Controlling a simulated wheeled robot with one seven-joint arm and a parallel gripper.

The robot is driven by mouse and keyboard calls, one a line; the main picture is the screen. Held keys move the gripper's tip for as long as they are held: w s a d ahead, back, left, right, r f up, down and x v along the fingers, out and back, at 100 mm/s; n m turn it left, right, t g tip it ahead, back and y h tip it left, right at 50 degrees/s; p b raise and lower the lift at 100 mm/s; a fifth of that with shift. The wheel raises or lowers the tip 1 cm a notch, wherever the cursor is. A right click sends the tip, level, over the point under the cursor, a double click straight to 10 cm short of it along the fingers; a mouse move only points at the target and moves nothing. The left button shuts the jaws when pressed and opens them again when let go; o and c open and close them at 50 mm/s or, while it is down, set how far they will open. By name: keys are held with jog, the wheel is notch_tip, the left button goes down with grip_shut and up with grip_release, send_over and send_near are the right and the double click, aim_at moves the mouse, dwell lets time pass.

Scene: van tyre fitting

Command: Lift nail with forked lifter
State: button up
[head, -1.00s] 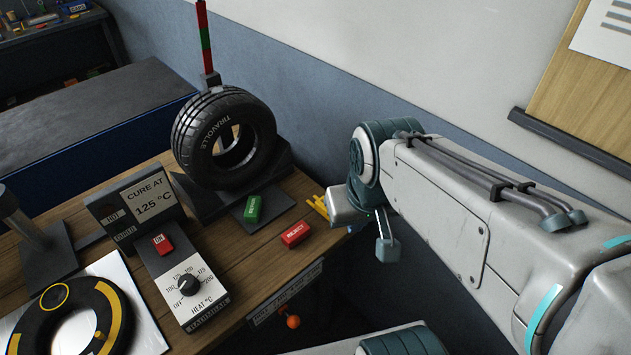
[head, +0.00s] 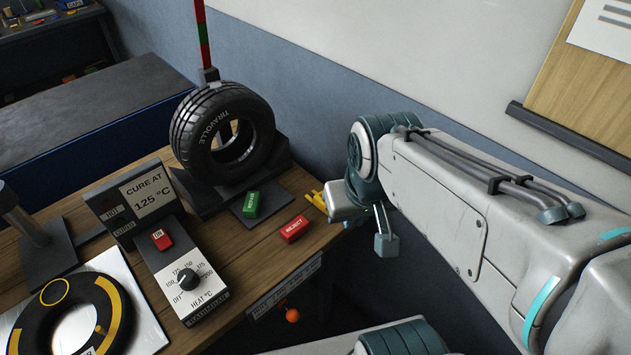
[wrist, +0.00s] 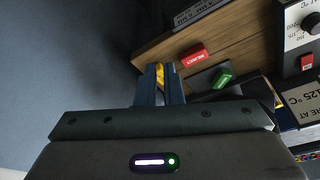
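A yellow tool (head: 317,202), probably the forked lifter, is at the right end of the wooden bench, next to the red REJECT block. My gripper (wrist: 161,70) reaches down to it, and a yellow part shows between its two blue fingertips in the wrist view. Whether the fingers press on it I cannot tell. In the head view my wrist hides the fingertips. A black tyre (head: 222,140) stands upright in a dark cradle at the back of the bench. I cannot make out a nail in either view.
The red REJECT block (head: 293,229) and a green block (head: 251,204) lie near the tool. A heat control box (head: 197,291) and a CURE AT 125 °C sign (head: 147,194) stand to the left. A black and yellow ring (head: 112,309) lies front left. The wall (head: 330,115) rises behind.

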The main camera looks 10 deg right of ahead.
jog(key=o, duration=0.5)
jog(key=shift+w, duration=0.15)
jog(key=o, duration=0.5)
jog(key=shift+w+r, duration=0.1)
jog(key=shift+w, duration=0.3)
jog(key=n+g, duration=0.3)
jog(key=n, duration=0.3)
send_over(321, 200)
jog(key=d, duration=0.1)
notch_tip(321, 200, down, 6)
notch_tip(321, 200, down, 8)
jog(key=shift+s+f, duration=0.1)
jog(key=shift+w+f+p, duration=0.15)
jog(key=shift+f+p, duration=0.1)
jog(key=shift+f, duration=1.2)
jog(key=shift+w+f+p, duration=0.1)
jog(key=shift+f+p, duration=0.1)
jog(key=shift+f, duration=1.2)
